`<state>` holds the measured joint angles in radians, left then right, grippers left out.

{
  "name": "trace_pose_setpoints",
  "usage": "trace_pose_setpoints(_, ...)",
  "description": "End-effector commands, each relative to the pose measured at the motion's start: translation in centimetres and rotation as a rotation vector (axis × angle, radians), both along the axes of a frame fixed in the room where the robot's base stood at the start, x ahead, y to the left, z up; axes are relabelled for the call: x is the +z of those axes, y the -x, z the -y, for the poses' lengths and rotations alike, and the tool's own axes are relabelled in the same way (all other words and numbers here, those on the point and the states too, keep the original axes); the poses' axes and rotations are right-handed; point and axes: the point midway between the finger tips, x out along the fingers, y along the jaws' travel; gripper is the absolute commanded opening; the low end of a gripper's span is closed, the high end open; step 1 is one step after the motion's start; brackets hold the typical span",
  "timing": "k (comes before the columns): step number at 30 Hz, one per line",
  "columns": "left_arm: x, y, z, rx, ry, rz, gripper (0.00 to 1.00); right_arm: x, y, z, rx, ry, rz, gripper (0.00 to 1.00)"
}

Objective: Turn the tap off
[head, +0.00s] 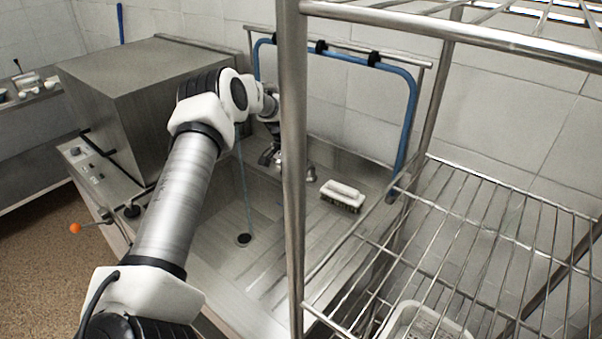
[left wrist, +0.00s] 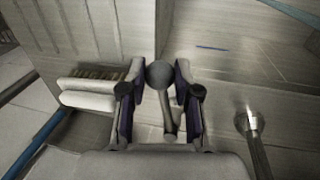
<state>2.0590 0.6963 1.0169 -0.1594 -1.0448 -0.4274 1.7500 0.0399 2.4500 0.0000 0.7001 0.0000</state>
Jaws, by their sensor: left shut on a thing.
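The tap's round-ended metal lever (left wrist: 160,75) sits between the fingers of my left gripper (left wrist: 160,92) in the left wrist view. The fingers are closed in on it from both sides. In the head view my left gripper (head: 270,155) is at the back of the sink (head: 215,265), and the tap is largely hidden by the gripper and a rack post. A thin bluish stream (head: 245,185) runs down towards the drain (head: 243,239). My right gripper is not in view.
A white brush (head: 342,195) lies on the drainboard right of the tap; it also shows in the left wrist view (left wrist: 90,92). A wire rack (head: 292,200) stands in front, with a white basket (head: 425,322). A steel machine (head: 140,100) stands left.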

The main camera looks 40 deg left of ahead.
Motion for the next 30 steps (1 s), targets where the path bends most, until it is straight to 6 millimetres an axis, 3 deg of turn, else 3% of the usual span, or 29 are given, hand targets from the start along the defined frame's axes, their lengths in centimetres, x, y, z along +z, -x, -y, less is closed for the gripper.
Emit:
trace_pose_setpoints(12,-0.1,0.3,-2.1,-0.189,-0.002,0.001,0.00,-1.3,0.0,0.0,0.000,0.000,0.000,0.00)
trace_pose_setpoints(26,0.0,0.3,-2.3,-0.208,-0.003,0.003,0.00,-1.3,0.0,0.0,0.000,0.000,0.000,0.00)
trace_pose_setpoints(27,0.0,0.3,-2.3,-0.207,-0.003,0.002,0.35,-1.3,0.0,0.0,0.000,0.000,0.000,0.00)
trace_pose_setpoints(29,0.0,0.3,-2.3,-0.207,-0.002,0.003,0.56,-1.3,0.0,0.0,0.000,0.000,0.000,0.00)
trace_pose_setpoints(30,0.0,0.3,-2.3,-0.207,-0.002,0.002,0.57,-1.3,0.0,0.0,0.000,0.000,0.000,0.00)
